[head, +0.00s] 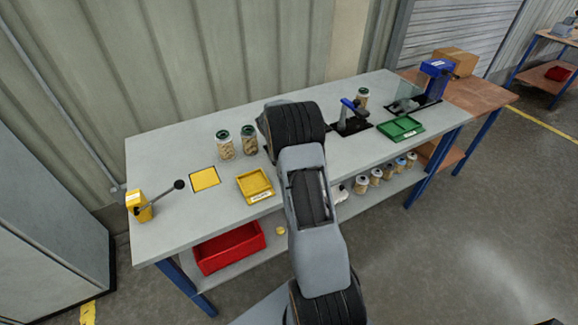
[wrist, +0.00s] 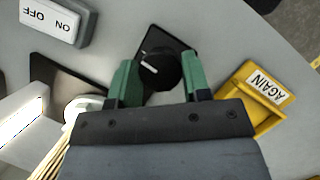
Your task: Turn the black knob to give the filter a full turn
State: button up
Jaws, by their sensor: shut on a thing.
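The black knob (wrist: 165,69), with a white pointer line on its face, sits on a dark square plate in the wrist view. The pointer line slants toward the upper left. My gripper (wrist: 160,80) has its green fingers on either side of the knob and is shut on it. At the lower left of the wrist view, a pale-capped, yellowish pleated thing (wrist: 84,106), apparently the filter, is partly hidden by my gripper. In the head view my arm covers the knob and my fingertips.
A white ON/OFF box (wrist: 55,20) lies upper left in the wrist view. A yellow AGAIN tray (wrist: 268,120) is on the right. On the bench (head: 165,235) are jars (head: 225,148), a yellow square (head: 205,179), a lever (head: 160,198) and a green tray (head: 400,129).

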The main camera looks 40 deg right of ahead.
jog(key=shift+n, duration=0.6)
jog(key=o, duration=0.9)
jog(key=shift+r, duration=0.1)
jog(key=v, duration=1.3)
jog(key=shift+a+r+b, duration=0.3)
jog(key=shift+r, duration=0.05)
